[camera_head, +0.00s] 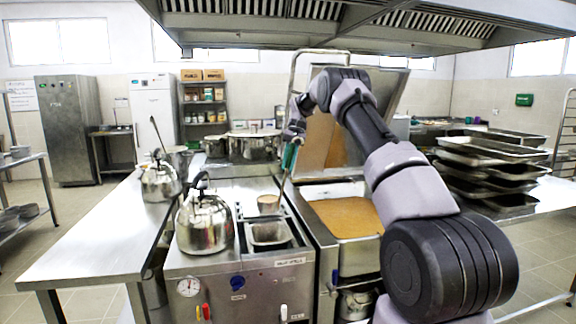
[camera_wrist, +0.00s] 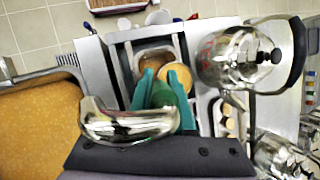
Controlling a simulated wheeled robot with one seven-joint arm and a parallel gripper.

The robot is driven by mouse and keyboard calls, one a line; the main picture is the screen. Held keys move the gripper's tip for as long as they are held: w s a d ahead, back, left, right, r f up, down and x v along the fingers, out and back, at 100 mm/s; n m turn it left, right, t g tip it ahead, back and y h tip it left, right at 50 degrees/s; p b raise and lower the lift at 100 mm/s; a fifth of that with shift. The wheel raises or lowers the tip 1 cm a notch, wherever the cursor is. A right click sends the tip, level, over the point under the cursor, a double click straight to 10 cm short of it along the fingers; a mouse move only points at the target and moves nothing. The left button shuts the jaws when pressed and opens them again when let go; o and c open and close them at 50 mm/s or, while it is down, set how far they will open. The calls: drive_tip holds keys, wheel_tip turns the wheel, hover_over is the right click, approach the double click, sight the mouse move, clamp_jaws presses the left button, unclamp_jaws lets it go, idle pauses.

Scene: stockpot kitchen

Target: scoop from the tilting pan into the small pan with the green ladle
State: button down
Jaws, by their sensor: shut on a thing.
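My gripper (camera_head: 291,153) is shut on the handle of the green ladle (camera_wrist: 165,97), between its teal fingers in the wrist view (camera_wrist: 163,82). The ladle hangs down, and its round bowl (camera_head: 268,202) looks filled with tan-orange food; the bowl also shows in the wrist view (camera_wrist: 180,76). The small pan (camera_head: 269,235) is a rectangular metal pan set in the counter unit, just in front of and below the bowl. The tilting pan (camera_head: 345,190), lid raised, stands to the right and holds orange-brown food.
A steel kettle (camera_head: 204,226) stands close left of the small pan, with another kettle (camera_head: 160,183) behind it. Large pots (camera_head: 253,144) stand at the back. Stacked trays (camera_head: 490,150) sit at the right. The left counter (camera_head: 95,235) has free room.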

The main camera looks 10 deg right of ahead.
idle(0.3)
drive_tip(key=shift+f, duration=1.4)
drive_tip(key=shift+s+a+f+n+t+h, duration=0.3)
drive_tip(key=shift+s+a+f+t+h, duration=0.6)
drive_tip(key=shift+s+t, duration=1.9)
drive_tip(key=shift+s+a+f+n+t+h, duration=0.45)
drive_tip(key=shift+s+a+f+t, duration=0.75)
drive_tip(key=shift+s+t, duration=1.55)
drive_tip(key=s+f+t+h, duration=0.1)
drive_tip(key=s+f+t, duration=0.1)
drive_tip(key=f, duration=0.3)
drive_tip(key=s+a+f+n+t+h, duration=0.1)
drive_tip(key=s+f+t, duration=0.1)
drive_tip(key=f+t, duration=0.3)
drive_tip(key=s+f+t+h, duration=0.1)
drive_tip(key=s+f+t, duration=0.1)
drive_tip(key=f, duration=0.3)
drive_tip(key=shift+s+a+f+t, duration=0.2)
drive_tip(key=shift+s+t, duration=0.1)
drive_tip(key=shift+t, duration=0.35)
drive_tip(key=shift+s, duration=0.1)
